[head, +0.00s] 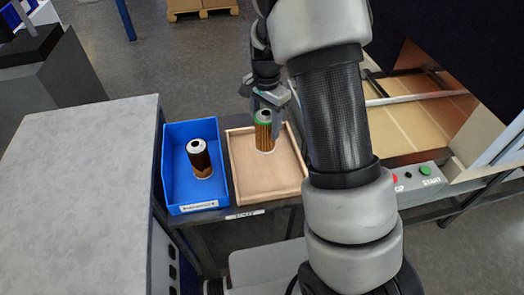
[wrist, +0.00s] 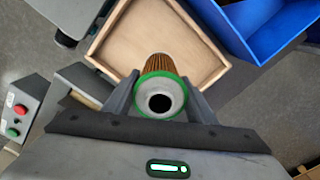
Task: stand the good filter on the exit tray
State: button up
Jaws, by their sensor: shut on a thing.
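The good filter (head: 264,135), a tan pleated cylinder with a green ring on top, is upright over the wooden exit tray (head: 279,191). My gripper (head: 266,106) is shut on its upper part from above. In the wrist view the filter (wrist: 160,88) sits between the two fingers, its green rim and dark centre hole facing the camera, and the tray (wrist: 188,38) lies beneath and beyond it. The filter's base appears at or just above the tray floor; I cannot tell whether it touches.
A blue bin (head: 194,133) left of the tray holds a dark, stained filter (head: 199,158) standing upright. A grey cabinet (head: 80,190) is further left. A control box with red and green buttons (head: 424,172) is on the right. The front part of the tray is clear.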

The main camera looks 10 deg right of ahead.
aim_at(266, 142)
notch_tip(266, 142, down, 8)
jog(key=shift+r, duration=0.15)
dwell(0.3)
jog(key=o, duration=1.1)
jog(key=shift+o, duration=0.2)
